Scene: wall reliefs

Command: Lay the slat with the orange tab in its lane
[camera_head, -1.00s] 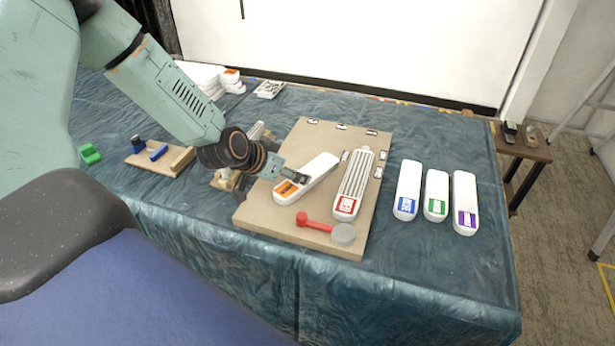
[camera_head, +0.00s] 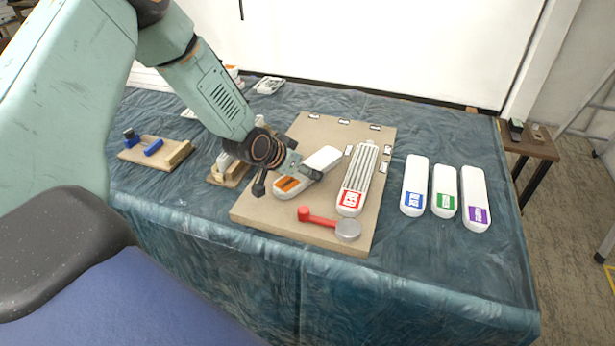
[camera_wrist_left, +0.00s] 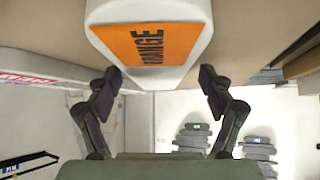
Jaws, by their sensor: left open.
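The slat with the orange tab (camera_head: 322,158) is white and lies slanted on the tan board (camera_head: 302,228), left of a ridged slat with a red tab (camera_head: 357,177). My left gripper (camera_head: 287,178) is open at the orange-tab end, with its fingers spread to either side and partly covering the tab. In the left wrist view the orange tab (camera_wrist_left: 150,42) fills the top middle. The fingertips (camera_wrist_left: 158,78) stand apart on both sides of the slat's rounded end, not visibly pressing on it. The board's lane lines cannot be made out. My right gripper is out of view.
A red-handled piece with a grey round end (camera_head: 325,221) lies on the board's front. Slats with blue (camera_head: 414,183), green (camera_head: 444,190) and purple (camera_head: 474,197) tabs lie on the cloth to the right. A wooden block with blue parts (camera_head: 155,151) is at left.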

